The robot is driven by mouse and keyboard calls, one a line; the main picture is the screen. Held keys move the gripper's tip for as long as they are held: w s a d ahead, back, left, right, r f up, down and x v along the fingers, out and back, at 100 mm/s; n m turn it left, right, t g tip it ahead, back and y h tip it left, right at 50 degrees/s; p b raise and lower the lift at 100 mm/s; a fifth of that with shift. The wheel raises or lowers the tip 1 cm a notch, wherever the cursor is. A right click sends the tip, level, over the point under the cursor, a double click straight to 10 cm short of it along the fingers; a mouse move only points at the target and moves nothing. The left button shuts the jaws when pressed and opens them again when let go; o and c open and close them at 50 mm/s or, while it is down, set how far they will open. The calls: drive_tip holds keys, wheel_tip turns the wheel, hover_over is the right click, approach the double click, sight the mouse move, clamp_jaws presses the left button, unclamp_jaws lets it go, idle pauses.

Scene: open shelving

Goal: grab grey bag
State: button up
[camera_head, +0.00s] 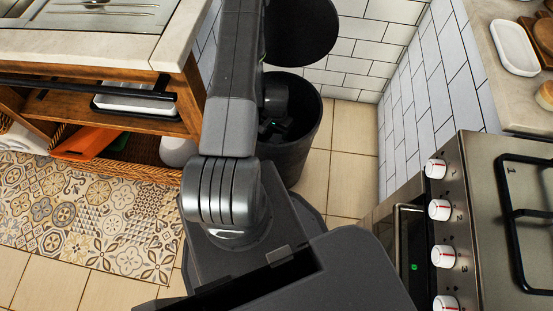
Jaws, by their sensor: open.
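No grey bag can be made out for certain in the head view. A dark round bin (296,162) stands on the tiled floor in the corner, with its round black lid (300,32) raised. My arm reaches forward to it, and my gripper (273,127) is over or inside the bin's mouth. The gripper is open, small and dark, with faint green spots. What lies in the bin is mostly hidden by shadow and by my arm.
A wooden shelf unit with a light top (120,50) stands at the left, holding an orange item (85,142) and a white tray. A steel stove (480,220) with white knobs is at the right. White tiled walls close off the back. Floor shows between bin and stove.

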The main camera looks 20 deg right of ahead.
sight(277, 140)
wheel_tip(277, 140, down, 9)
drive_tip(key=shift+r+b, duration=0.1)
drive_tip(key=shift+b, duration=0.45)
clamp_jaws()
idle(1.3)
